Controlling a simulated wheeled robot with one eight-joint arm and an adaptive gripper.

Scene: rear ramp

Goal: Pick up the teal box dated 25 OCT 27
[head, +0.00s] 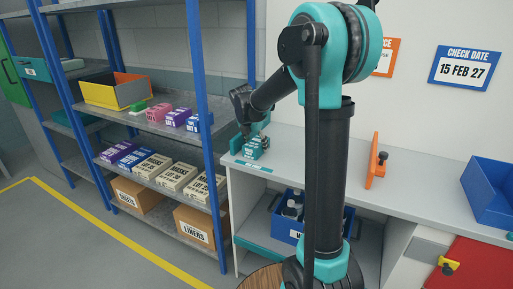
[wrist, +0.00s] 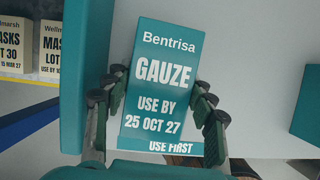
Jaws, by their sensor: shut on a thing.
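The teal box (wrist: 165,75) fills the middle of the wrist view. Its white print reads Bentrisa, GAUZE, USE BY 25 OCT 27. My gripper (wrist: 158,108) is shut on this box, with a dark finger against its left and right sides. In the head view my gripper (head: 252,141) is at the left end of the light counter, and the teal box (head: 254,152) shows small beneath it, partly covered by the fingers. I cannot tell whether the box touches the counter. A teal strip reading USE FIRST (wrist: 170,147) lies just below the box in the wrist view.
The counter (head: 310,164) carries an orange stand (head: 376,160) and a blue bin (head: 490,190). A blue-post shelf rack (head: 205,80) stands close on the left with several boxes. Teal surfaces flank the box in the wrist view, one large at left (wrist: 85,60).

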